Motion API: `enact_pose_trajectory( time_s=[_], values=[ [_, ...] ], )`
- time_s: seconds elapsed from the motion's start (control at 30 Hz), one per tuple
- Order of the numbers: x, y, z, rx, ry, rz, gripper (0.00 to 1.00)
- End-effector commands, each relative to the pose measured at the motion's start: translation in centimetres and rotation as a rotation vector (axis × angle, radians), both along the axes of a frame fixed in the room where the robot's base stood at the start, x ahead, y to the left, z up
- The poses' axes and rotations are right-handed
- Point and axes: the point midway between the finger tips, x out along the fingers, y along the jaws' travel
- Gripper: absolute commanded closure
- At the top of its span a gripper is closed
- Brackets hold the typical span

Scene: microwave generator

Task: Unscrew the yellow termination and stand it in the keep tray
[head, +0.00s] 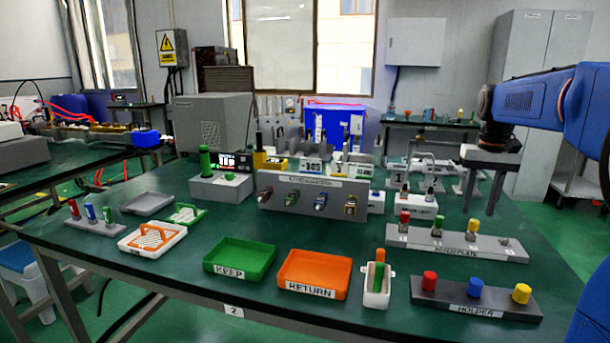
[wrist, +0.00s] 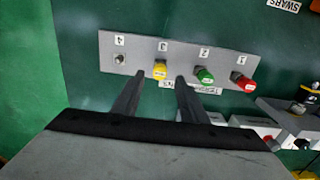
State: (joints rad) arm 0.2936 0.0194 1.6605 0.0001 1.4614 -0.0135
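The yellow termination (head: 472,227) sits on the grey plate (head: 462,246) at the right of the bench, beside a green and a red one. In the wrist view, the yellow termination (wrist: 160,69) is at position 3, just beyond and between my fingertips. My gripper (head: 481,211) points down above the plate, close to the yellow piece. In the wrist view my gripper (wrist: 159,77) has its fingers apart with nothing between them. The green keep tray (head: 240,257), marked KEEP, lies empty at the front of the bench.
An orange RETURN tray (head: 314,274) is right of the keep tray. A white holder (head: 377,290) with an orange-and-green item follows. A HOLDER block (head: 474,303) with red, blue and yellow caps stands in front of the plate. A grey connector panel (head: 313,198) stands behind.

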Motion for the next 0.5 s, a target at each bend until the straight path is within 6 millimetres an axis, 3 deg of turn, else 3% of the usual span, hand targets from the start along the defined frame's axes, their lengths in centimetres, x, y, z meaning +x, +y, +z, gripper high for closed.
enact_pose_trajectory(
  time_s=[0.3, 0.5],
  values=[
    [0.0, 0.0, -3.8, 0.001, 0.002, 0.0, 0.61],
    [0.0, 0.0, -5.3, 0.001, 0.002, 0.0, 0.61]
  ],
)
